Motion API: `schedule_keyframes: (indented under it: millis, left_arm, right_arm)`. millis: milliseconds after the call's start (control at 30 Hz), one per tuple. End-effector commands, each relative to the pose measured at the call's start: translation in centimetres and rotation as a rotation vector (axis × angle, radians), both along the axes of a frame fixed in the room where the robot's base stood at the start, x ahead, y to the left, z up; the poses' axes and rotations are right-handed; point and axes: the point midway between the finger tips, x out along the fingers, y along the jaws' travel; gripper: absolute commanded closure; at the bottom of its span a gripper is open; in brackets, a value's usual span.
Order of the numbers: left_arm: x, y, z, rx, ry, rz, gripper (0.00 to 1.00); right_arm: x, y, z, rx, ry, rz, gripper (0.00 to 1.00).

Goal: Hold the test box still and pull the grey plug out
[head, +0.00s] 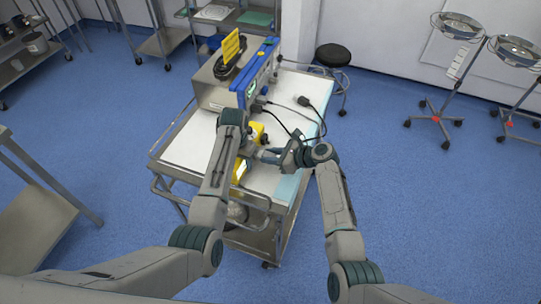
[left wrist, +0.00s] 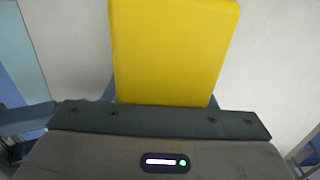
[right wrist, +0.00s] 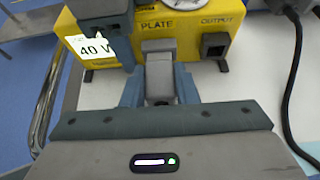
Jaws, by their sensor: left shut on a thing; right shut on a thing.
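The yellow test box (head: 239,172) stands on the cart top, partly hidden by my left arm. The right wrist view shows its face (right wrist: 190,48) with the words PLATE and OUTPUT, a dark socket (right wrist: 215,45) and a white "40 V" label. My left gripper (head: 245,148) is shut on the box; yellow fills its jaws in the left wrist view (left wrist: 170,50). My right gripper (right wrist: 158,88) is shut on the grey plug (right wrist: 158,78), at the box face below PLATE. I cannot tell how deep the plug sits.
A stool (head: 333,55) stands behind.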

Motion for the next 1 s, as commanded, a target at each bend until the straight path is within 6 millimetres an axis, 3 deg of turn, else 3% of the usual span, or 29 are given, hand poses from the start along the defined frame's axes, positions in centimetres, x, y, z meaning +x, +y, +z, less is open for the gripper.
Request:
schedule_keyframes:
  millis: [1000]
  left_arm:
    - [0.03, 0.12, 0.01, 0.002, -0.001, 0.001, 0.82]
  right_arm:
    - [-0.28, -0.9, -0.02, 0.0, 0.0, 0.0, 1.0]
